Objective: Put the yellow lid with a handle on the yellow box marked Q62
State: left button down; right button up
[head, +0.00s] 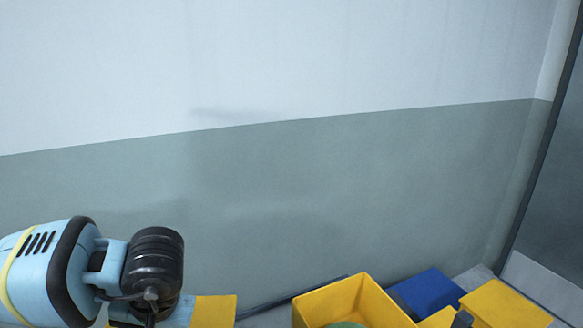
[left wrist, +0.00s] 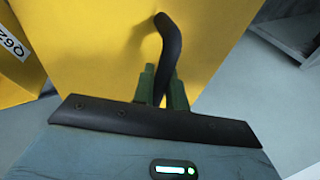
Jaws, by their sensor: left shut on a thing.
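In the left wrist view, my left gripper (left wrist: 162,88) has its green fingers shut on the black handle of the yellow lid (left wrist: 100,45). The lid's flat yellow face fills much of that view. The yellow box marked Q62 (left wrist: 22,72) shows at the left edge there, its white label turned on its side and partly cut off. In the head view a yellow panel (head: 214,311), which looks like the lid, shows beside my left arm; the gripper's fingers are hidden there. My right gripper is in neither view.
In the head view an open yellow box (head: 345,299) with something green inside stands at the bottom middle. A blue box (head: 430,292) and another yellow box or lid (head: 507,304) are to its right. A two-tone wall (head: 300,190) closes off the back.

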pick_arm(q)
jog(key=s+f, duration=0.4)
jog(key=f, duration=0.5)
jog(key=s+f, duration=0.3)
jog(key=f, duration=0.7)
jog(key=shift+s, duration=0.4)
jog(key=shift+s, duration=0.1)
